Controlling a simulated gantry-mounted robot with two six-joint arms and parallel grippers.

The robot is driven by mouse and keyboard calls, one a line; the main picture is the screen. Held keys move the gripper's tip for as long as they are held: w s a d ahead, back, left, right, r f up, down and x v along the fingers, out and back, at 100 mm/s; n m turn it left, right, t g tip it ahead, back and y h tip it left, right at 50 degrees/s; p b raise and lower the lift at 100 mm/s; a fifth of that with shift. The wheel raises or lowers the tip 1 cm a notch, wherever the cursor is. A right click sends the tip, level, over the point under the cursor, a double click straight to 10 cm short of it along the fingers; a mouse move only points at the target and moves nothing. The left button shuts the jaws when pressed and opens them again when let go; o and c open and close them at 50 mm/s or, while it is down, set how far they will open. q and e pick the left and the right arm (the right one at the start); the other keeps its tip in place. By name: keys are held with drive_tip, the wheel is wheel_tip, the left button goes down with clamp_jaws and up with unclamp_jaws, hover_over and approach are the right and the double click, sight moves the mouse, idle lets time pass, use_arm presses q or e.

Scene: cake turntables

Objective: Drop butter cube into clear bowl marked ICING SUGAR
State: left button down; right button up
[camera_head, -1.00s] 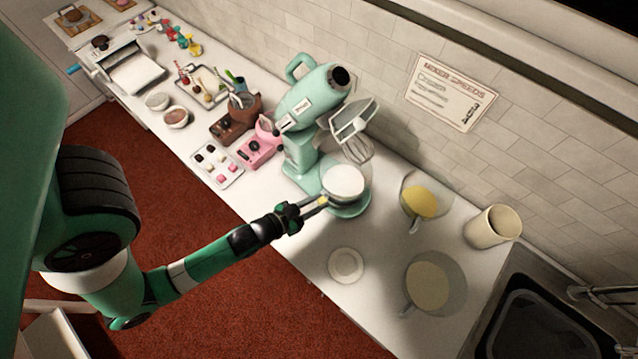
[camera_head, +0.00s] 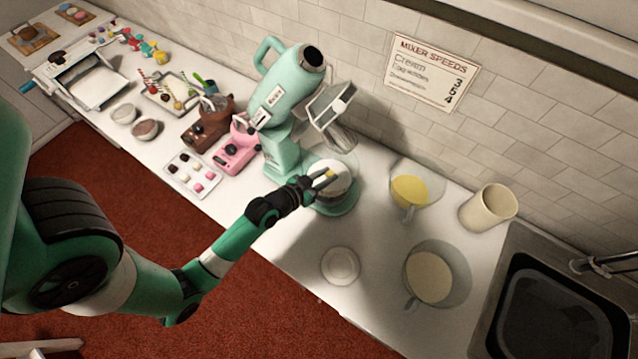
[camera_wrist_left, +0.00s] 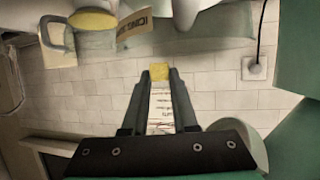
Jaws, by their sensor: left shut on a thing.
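My left gripper (camera_head: 328,177) is shut on a small yellow butter cube (camera_head: 331,173). In the left wrist view, the butter cube (camera_wrist_left: 159,72) sits between the fingertips (camera_wrist_left: 160,82). In the head view, gripper and cube overlap a clear bowl with white contents (camera_head: 334,195) at the mixer's base; their height above it is hard to judge. No label is readable on that bowl in the head view. A tag starting "ICING" (camera_wrist_left: 134,26) shows at the top of the left wrist view; its bowl is cut off or unclear. My right gripper is not in view.
The turquoise mixer (camera_head: 284,105) stands close behind the gripper, its whisk hanging near the bowl. Clear jugs with yellow (camera_head: 410,190) and pale contents (camera_head: 430,278), a small white dish (camera_head: 341,265) and a beige canister (camera_head: 488,207) stand to the right. A sink (camera_head: 555,300) lies beyond.

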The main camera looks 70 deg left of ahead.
use_arm(q)
drive_tip(key=shift+w+a+f, duration=0.15)
drive_tip(key=shift+w+a, duration=0.15)
drive_tip(key=shift+w, duration=0.05)
drive_tip(key=c, duration=0.6)
unclamp_jaws()
drive_tip(key=v, duration=1.1)
drive_tip(key=shift+s+r, duration=0.25)
drive_tip(key=shift+d, duration=0.15)
